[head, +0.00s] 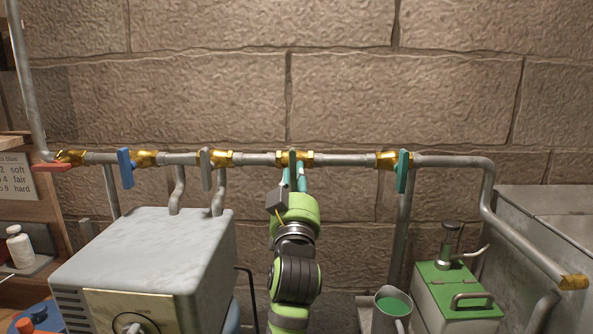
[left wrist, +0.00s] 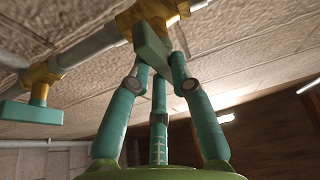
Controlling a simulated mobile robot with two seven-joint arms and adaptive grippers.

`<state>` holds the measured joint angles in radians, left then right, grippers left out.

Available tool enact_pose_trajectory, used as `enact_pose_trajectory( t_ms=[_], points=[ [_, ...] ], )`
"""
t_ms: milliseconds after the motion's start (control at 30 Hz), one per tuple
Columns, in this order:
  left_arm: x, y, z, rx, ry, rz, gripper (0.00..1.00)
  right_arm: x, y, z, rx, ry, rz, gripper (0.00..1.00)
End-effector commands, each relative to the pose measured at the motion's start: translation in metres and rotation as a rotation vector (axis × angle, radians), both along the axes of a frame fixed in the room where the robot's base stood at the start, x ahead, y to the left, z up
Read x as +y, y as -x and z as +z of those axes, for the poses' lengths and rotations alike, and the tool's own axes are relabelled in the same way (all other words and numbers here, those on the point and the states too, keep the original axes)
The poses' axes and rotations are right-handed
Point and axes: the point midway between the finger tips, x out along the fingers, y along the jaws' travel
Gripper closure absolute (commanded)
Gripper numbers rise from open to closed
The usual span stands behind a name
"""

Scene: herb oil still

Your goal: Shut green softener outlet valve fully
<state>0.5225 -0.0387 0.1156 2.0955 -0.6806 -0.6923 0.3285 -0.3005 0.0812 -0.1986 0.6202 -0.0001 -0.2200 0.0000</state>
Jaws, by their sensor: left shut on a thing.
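A green valve handle (head: 292,158) sits on a brass body in the middle of the horizontal pipe. It stands upright, across the pipe line. My left gripper (head: 295,178) has come up from below, and its fingers are closed around the handle's lower part. In the left wrist view the teal fingers (left wrist: 160,75) close on the block-shaped green handle (left wrist: 152,48) under the brass fitting. A second, teal-green handle (head: 403,171) stands upright on a brass valve further right, with nothing touching it. My right gripper is not in view.
Along the pipe to the left are grey (head: 206,169), blue (head: 126,168) and red (head: 52,167) handles. A grey box (head: 150,250) stands below left. A jug of green liquid (head: 391,312) and a green-topped tank (head: 458,290) stand at right.

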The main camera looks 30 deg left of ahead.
Motion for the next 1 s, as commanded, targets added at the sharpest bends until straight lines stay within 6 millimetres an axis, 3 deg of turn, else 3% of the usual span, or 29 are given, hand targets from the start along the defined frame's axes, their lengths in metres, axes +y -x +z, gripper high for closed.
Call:
enact_pose_trajectory(
  t_ms=[33,767,800,833,1000],
  points=[
    [0.0007,0.0029,0.0108,-0.008,-0.029,0.002,1.0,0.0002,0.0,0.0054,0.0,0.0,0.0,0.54],
    [0.0014,0.0033,0.0084,0.033,-0.099,0.005,1.0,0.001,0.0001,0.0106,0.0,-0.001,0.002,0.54],
    [0.0015,0.0033,0.0083,0.034,-0.098,0.005,0.66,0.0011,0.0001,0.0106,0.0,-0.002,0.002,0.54],
    [0.0014,0.0032,0.0079,0.034,-0.098,0.005,0.54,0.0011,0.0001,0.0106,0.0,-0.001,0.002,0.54],
    [0.0011,0.0022,0.0051,0.039,-0.093,0.003,0.54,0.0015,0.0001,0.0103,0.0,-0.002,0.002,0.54]
  ],
)
